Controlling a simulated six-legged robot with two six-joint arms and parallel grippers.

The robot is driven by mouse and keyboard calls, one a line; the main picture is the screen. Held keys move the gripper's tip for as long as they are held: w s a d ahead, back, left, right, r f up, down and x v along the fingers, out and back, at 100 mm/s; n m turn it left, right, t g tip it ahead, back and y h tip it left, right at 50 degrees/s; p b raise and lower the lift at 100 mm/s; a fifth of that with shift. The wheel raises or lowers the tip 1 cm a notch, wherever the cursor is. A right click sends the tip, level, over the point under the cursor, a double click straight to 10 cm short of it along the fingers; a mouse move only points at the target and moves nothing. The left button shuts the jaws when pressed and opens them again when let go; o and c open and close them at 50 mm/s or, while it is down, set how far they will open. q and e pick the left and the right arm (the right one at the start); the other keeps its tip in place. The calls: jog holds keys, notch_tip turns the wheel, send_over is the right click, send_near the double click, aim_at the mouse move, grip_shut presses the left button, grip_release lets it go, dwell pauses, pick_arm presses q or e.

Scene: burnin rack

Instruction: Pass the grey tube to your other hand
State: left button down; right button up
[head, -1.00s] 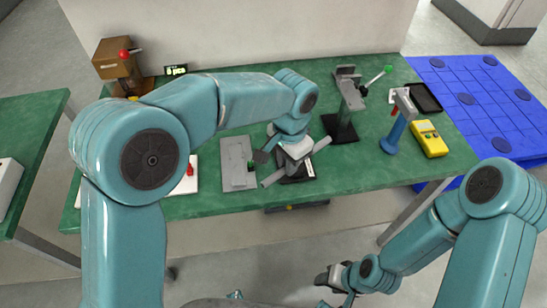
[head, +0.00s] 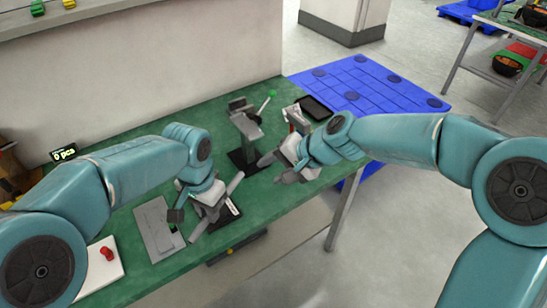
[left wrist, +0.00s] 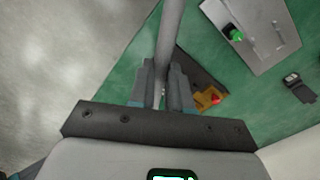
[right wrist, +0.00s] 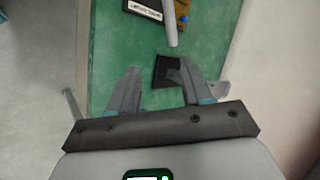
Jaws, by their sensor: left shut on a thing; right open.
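The grey tube (head: 235,183) is a plain slim rod, held tilted above the bench. My left gripper (head: 206,207) is shut on it, with tube showing on both sides of the jaws. In the left wrist view the tube (left wrist: 172,35) runs up from between the closed fingers (left wrist: 167,88). My right gripper (head: 275,170) is open and empty, to the right of the tube's upper right end and apart from it. In the right wrist view the tube's end (right wrist: 171,25) points toward the open fingers (right wrist: 158,85), beyond their tips.
The green bench (head: 135,135) carries a grey plate (head: 155,225), a white plate (head: 103,270) with a red knob, and a clamp stand (head: 243,158). A black tray (head: 314,106) lies at the far right end.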

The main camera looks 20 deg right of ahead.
aim_at(240, 173)
jog(key=shift+t, duration=0.3)
jog(key=x, duration=0.3)
jog(key=w+a+r+x, duration=0.1)
jog(key=x, duration=0.6)
jog(key=shift+w+a+r, duration=0.25)
jog(key=shift+c, duration=0.3)
grip_shut()
pick_arm(q)
jog(key=c, duration=1)
grip_release()
jog(key=shift+r, duration=0.1)
